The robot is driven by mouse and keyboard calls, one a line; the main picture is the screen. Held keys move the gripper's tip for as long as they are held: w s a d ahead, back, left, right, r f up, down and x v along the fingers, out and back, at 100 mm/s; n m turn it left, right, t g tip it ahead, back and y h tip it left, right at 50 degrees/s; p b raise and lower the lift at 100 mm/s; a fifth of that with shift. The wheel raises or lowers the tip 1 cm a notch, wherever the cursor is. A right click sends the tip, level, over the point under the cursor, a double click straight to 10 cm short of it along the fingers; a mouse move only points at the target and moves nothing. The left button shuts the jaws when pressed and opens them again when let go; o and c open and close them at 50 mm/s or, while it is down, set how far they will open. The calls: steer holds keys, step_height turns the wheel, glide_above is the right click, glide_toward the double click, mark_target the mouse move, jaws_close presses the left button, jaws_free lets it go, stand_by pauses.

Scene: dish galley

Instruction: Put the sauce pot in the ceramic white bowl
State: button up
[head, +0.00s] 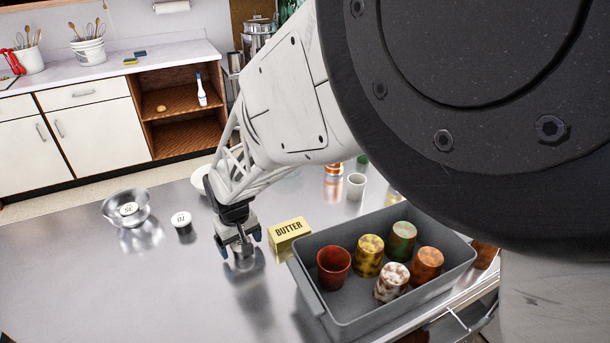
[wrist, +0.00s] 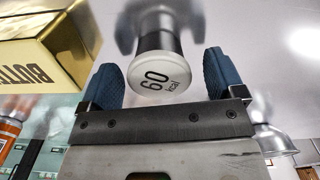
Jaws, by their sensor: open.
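A small dark pot with a white lid marked "60 kcal" (wrist: 163,78) stands between the two blue fingertips of my gripper (wrist: 162,82) in the wrist view. The gripper is open, and I cannot tell whether either finger touches the pot. In the head view my gripper (head: 239,246) is low over the steel table, largely hiding that pot. Another small pot marked "70" (head: 181,219) stands to the left. A third lidded pot (head: 129,209) is inside a shiny metal bowl (head: 110,214). A white bowl (head: 199,181) shows behind my arm, mostly hidden by it.
A yellow butter box (head: 289,235) stands just right of the gripper; it is close in the wrist view (wrist: 65,40). A grey bin (head: 340,313) with several coloured cups is further right. The table's front left is clear.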

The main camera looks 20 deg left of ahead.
mark_target(240, 241)
stand_by(0.3)
steer(key=c, duration=1.1)
steer(key=shift+r, duration=0.1)
steer(key=shift+r, duration=4.9)
